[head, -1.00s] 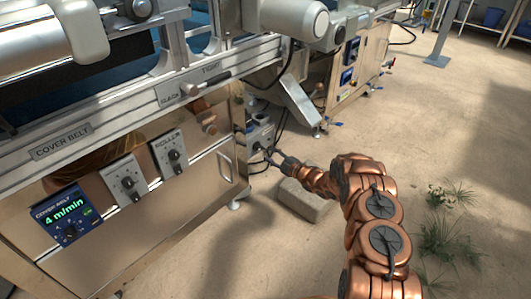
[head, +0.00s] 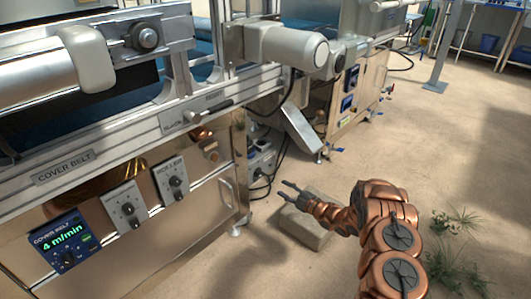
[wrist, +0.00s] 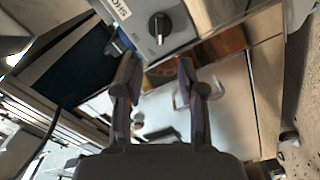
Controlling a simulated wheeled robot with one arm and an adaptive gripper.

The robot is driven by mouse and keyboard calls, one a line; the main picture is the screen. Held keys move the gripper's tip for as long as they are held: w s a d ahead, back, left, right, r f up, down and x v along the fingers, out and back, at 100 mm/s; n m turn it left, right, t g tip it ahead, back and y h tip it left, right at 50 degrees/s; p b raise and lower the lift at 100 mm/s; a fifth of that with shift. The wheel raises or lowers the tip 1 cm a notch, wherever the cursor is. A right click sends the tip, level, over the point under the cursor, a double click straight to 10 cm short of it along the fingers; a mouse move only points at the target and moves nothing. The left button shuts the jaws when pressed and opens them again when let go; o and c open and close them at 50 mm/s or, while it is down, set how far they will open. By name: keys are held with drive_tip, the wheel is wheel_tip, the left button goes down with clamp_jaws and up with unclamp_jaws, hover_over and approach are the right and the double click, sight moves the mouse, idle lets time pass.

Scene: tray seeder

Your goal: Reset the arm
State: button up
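My copper-coloured arm reaches in from the lower right of the head view. My gripper (head: 282,189) is at its end, with two dark fingers spread apart and nothing between them. It is in front of the machine's cabinet corner and appears over a concrete block (head: 306,222) on the floor. In the wrist view my gripper (wrist: 155,66) also shows two separate fingers, with the machine's panel and a knob beyond.
The seeder machine with its cover belt panel (head: 64,167) fills the left. A grey box (head: 261,160) with cables sits by the cabinet corner. A blue-grey post (head: 447,45) stands at the upper right. Weeds (head: 455,270) grow at the lower right; the floor there is otherwise open.

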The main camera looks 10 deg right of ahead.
drive_tip(key=shift+r, duration=0.1)
